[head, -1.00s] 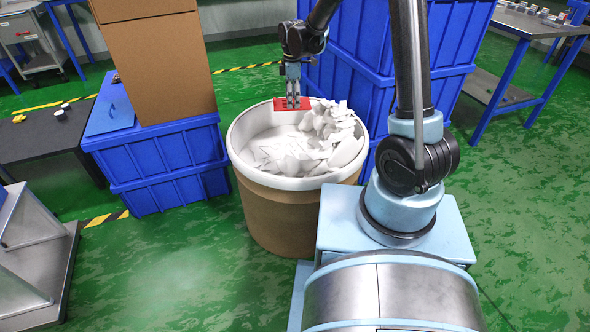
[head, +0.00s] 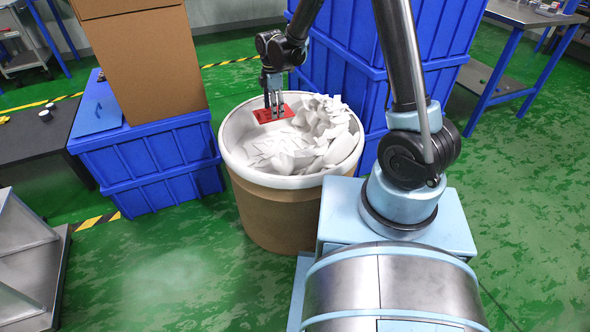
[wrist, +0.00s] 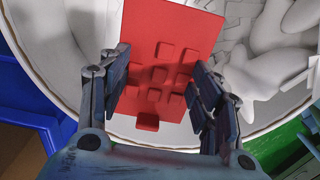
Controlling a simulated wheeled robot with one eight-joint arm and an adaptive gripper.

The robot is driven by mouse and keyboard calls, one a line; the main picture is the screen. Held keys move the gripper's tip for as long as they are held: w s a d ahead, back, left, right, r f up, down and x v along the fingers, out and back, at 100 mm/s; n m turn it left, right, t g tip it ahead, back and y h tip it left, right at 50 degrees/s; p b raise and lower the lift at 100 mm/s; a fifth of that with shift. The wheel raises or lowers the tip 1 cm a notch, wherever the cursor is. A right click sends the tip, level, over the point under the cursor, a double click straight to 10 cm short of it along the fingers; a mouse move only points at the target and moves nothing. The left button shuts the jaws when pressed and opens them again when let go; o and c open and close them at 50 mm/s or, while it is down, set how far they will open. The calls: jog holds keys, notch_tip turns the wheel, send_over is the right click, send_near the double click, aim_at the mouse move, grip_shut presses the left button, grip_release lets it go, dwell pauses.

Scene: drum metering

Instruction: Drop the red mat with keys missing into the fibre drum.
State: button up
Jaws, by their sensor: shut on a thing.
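The red mat (head: 274,114) is a flat piece with raised square keys, and gaps show in its key pattern. In the wrist view the red mat (wrist: 168,30) lies between the two fingers of my gripper (wrist: 160,92). In the head view my gripper (head: 273,108) points down, shut on the mat, over the opening of the fibre drum. The fibre drum (head: 268,215) is brown with a white rim and holds white scraps (head: 320,135). The mat is over the left back part of the opening. I cannot tell whether it touches the scraps.
Blue crates (head: 150,165) with a cardboard box (head: 150,60) on them stand left of the drum. Stacked blue crates (head: 345,50) stand behind it. A dark table (head: 35,140) is at far left. A steel bench (head: 530,20) is at upper right.

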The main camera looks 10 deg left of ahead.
jog(key=shift+f, duration=0.3)
jog(key=o, duration=1.2)
notch_tip(320, 180, up, 12)
dwell(0.3)
